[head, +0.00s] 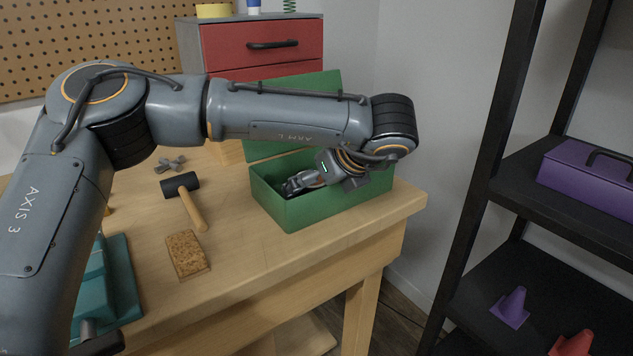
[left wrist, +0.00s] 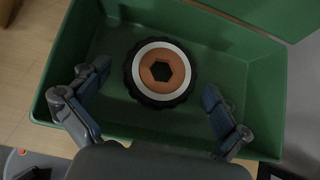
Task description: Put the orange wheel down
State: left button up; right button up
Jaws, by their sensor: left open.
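The orange wheel (left wrist: 144,70) shows in the left wrist view. It has a black tyre, a white ring and an orange hub with a dark hexagonal hole. It lies flat on the floor of the green box (left wrist: 112,19), between my open fingers and apart from both. My left gripper (head: 290,187) reaches into the green box (head: 322,210) on the workbench in the head view; it also shows in the left wrist view (left wrist: 150,108), open and empty. In the head view the wheel is hidden by the box wall and my arm. My right gripper is not in view.
A mallet (head: 191,204), a cork block (head: 187,254) and a grey cross-shaped part (head: 170,165) lie on the workbench (head: 260,275). A red drawer cabinet (head: 235,47) stands behind. A black shelf (head: 545,215) with a purple toolbox (head: 585,178) and cones stands at the right.

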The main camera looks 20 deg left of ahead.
pick_arm(q)
jog(key=shift+r, duration=0.1)
jog(key=shift+r, duration=0.1)
jog(key=v, duration=1.2)
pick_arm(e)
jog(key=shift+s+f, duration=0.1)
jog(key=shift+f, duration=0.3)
pick_arm(q)
jog(key=shift+d, duration=0.1)
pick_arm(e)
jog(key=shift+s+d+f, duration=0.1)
